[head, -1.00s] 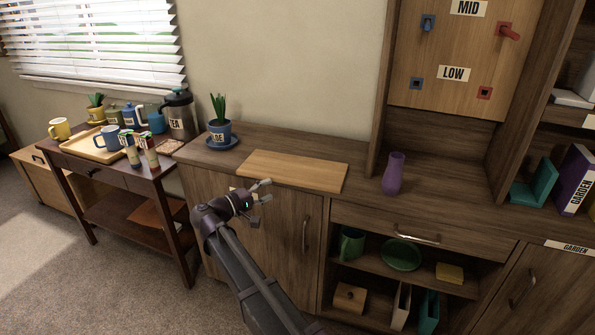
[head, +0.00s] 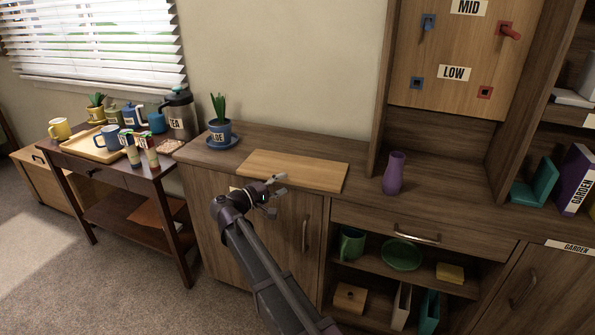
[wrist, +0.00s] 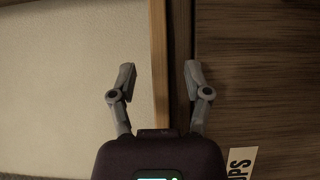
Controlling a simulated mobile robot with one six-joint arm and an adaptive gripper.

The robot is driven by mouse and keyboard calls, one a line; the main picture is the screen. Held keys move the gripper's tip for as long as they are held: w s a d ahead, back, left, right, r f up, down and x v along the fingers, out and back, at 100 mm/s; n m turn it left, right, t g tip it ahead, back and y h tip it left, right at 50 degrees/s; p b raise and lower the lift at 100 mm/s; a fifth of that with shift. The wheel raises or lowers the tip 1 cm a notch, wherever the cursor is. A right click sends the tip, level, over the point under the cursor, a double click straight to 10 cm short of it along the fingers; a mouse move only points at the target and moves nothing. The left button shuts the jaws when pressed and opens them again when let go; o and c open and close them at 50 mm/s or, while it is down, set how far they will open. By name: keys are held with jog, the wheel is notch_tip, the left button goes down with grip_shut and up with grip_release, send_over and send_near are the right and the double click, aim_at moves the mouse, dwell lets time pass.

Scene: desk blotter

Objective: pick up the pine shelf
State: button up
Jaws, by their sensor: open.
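The pine shelf (head: 295,170) is a pale flat board lying on the dark wooden cabinet top. Its long front side lies along the cabinet's front edge; I cannot tell whether it overhangs. My gripper (head: 277,195) is open and empty in front of the cabinet, near the middle of that side, its fingers one above the other. In the wrist view the shelf's edge (wrist: 158,60) shows as a pale strip ahead, between the lines of the two fingers (wrist: 160,75). The fingers look apart from it.
A potted plant (head: 219,128) on a blue saucer stands left of the shelf. A purple vase (head: 394,172) stands to its right. The cabinet door below bears a label (wrist: 241,163), partly cut off. The wall (head: 290,60) rises behind.

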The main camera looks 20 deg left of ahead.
jog(key=shift+w+d, duration=0.25)
jog(key=shift+w, duration=0.15)
grip_shut()
